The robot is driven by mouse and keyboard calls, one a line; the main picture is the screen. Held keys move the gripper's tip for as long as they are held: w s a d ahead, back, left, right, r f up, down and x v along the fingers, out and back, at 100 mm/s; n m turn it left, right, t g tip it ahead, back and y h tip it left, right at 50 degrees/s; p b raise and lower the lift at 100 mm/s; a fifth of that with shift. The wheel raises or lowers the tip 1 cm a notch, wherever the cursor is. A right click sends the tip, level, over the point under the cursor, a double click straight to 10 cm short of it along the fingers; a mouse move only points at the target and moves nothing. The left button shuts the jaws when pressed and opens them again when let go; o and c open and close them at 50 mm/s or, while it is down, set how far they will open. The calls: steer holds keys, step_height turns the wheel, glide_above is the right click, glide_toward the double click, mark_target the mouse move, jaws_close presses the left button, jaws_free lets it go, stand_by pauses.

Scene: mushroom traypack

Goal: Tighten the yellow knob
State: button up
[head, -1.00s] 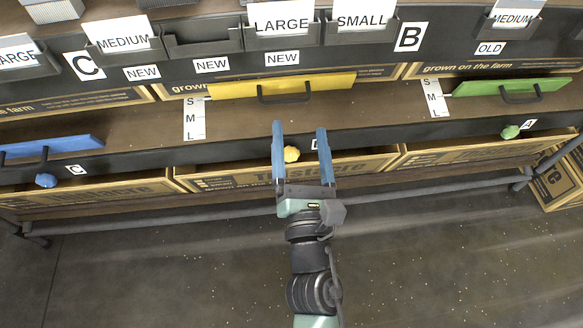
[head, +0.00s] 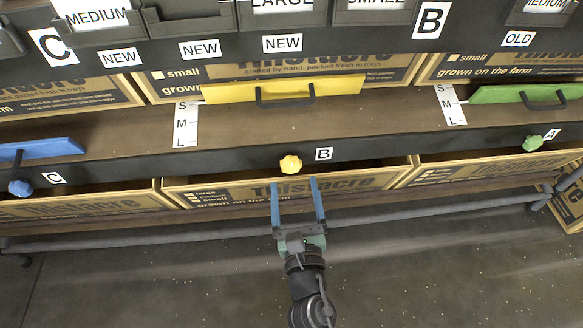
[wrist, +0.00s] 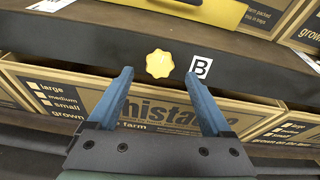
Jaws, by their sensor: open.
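The yellow knob (head: 291,164) is a small lobed knob on the front of the dark shelf rail, just left of the white B label (head: 324,154). In the wrist view the knob (wrist: 160,64) shows ahead of and between the two fingertips, a little above their line. My gripper (head: 295,183) has blue fingers, is open and empty, and is below the knob in the head view. The fingers do not appear to touch the knob.
A yellow guide board (head: 230,92) with a dark handle stands on the shelf above. A blue knob (head: 20,188) is at left and a green knob (head: 532,143) at right. Cardboard boxes (head: 230,190) sit below the rail. The floor (head: 150,280) in front is clear.

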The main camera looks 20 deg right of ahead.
mark_target(291, 167)
steer(key=shift+x, duration=2.75)
jaws_close()
